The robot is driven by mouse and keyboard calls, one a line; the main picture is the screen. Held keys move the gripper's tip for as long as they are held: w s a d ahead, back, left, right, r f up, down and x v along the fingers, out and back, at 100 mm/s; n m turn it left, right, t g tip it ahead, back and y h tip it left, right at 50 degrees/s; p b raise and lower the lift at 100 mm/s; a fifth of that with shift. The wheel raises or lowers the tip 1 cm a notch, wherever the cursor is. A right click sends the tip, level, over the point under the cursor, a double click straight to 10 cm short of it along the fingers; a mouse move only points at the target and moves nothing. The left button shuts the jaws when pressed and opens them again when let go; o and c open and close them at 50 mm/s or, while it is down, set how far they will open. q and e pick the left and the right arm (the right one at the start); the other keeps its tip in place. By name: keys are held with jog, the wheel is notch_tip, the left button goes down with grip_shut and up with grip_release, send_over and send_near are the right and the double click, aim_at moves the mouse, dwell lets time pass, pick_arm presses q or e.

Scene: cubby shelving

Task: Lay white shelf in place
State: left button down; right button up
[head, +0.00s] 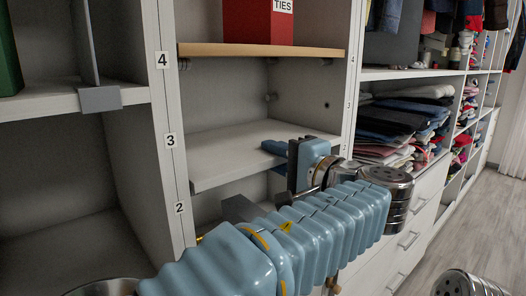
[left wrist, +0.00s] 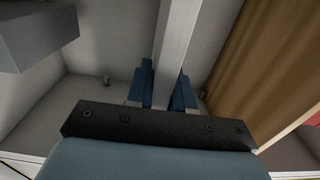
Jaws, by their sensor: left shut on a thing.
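The white shelf (head: 235,152) is inside the middle cubby, close to the label 3. Its front edge slopes up to the right in the head view. My left gripper (head: 277,155) is shut on the shelf's front edge, toward the right side of the cubby. In the left wrist view the shelf (left wrist: 178,50) is a pale strip between the two blue fingers of my left gripper (left wrist: 168,90). Whether the shelf touches its supports is hidden. My right gripper is not in view.
A wooden shelf (head: 255,49) with a red TIES box (head: 255,22) is above; it also shows in the left wrist view (left wrist: 235,65). Divider panels (head: 165,120) flank the cubby. Folded clothes (head: 400,120) fill the cubby to the right. A grey block (head: 240,208) is below the shelf.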

pick_arm(q)
jog(key=p+v, duration=0.3)
jog(key=v, duration=2.4)
jog(key=shift+r+p, duration=0.25)
jog(key=shift+p, duration=0.05)
